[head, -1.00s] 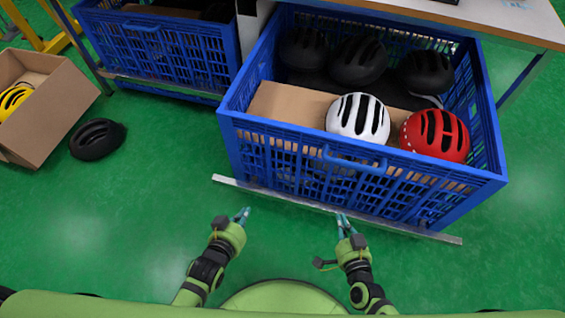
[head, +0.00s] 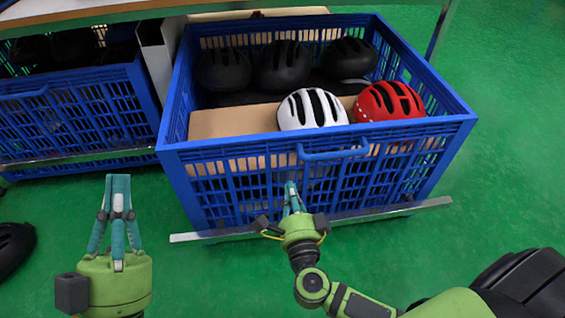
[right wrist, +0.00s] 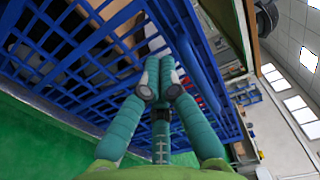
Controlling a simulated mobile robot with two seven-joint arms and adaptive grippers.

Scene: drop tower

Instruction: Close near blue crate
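The near blue crate (head: 172,140) is pulled well out from under the table in the head view. It holds a white helmet (head: 312,108), a red helmet (head: 388,100), several black helmets (head: 283,66) and cardboard (head: 232,122). A blue handle (head: 333,155) spans the top of its front wall. My right gripper (head: 291,188) is at the front wall, below the handle's left end; its fingers look closed together, and contact is unclear. The right wrist view shows its fingers (right wrist: 160,75) close to the crate's lattice. My left gripper (head: 118,180) is left of the crate, fingers together and empty.
A metal rail (head: 200,237) runs along the crate's lower front. Another blue crate (head: 75,115) stands left under the table (head: 50,10). A black helmet (head: 14,248) lies on the floor at the left edge. The green floor right of the crate is clear.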

